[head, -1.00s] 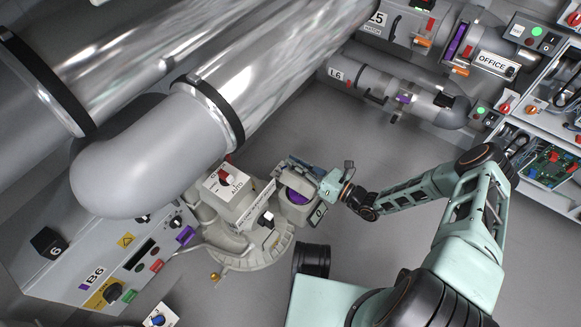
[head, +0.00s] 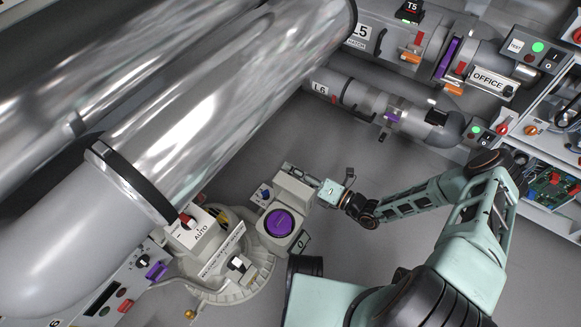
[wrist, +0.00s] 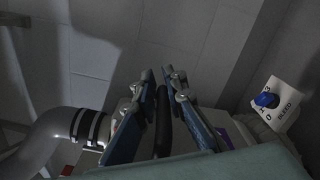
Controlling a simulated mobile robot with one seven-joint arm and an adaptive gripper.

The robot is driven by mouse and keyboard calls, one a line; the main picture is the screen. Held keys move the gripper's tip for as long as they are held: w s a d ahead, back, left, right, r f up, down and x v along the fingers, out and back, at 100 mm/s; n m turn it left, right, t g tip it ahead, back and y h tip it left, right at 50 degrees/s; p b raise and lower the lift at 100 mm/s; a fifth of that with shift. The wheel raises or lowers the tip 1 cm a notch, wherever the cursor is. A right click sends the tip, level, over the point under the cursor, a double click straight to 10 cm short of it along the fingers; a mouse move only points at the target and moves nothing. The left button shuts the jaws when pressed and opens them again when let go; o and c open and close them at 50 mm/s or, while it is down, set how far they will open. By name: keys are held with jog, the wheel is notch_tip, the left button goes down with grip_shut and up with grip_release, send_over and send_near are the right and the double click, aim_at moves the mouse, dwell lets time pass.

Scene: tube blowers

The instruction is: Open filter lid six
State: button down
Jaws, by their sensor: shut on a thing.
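The filter housing is a pale grey unit (head: 251,222) at the lower middle of the head view. A round purple filter (head: 280,223) lies exposed in its top. A pale lid-like panel (head: 291,194) stands raised just behind it, apparently tilted open. My gripper (head: 326,193) is at the right side of that panel. In the wrist view my gripper (wrist: 161,78) has its fingers on either side of a dark bar-shaped handle (wrist: 162,128), shut on it. The exact contact is dim there.
Large shiny pipes (head: 230,90) cross the upper left. A control panel (head: 115,290) stands at lower left. The L6 pipe (head: 365,103) is farther back. A blue bleed knob (wrist: 266,100) shows right in the wrist view. Grey floor (head: 330,145) is clear behind the housing.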

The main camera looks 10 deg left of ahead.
jog(key=shift+w+d+f+b, duration=0.2)
jog(key=shift+w+f+b, duration=0.1)
jog(key=shift+f, duration=0.25)
jog(key=shift+w+d+f+b, duration=0.2)
jog(key=shift+w+f+b, duration=0.05)
jog(key=shift+f, duration=0.25)
jog(key=shift+s+a, duration=0.1)
jog(key=c, duration=2)
grip_release()
jog(key=shift+c, duration=0.2)
jog(key=shift+r, duration=0.1)
jog(key=v, duration=1.2)
jog(key=shift+w, duration=0.2)
jog(key=shift+r, duration=0.15)
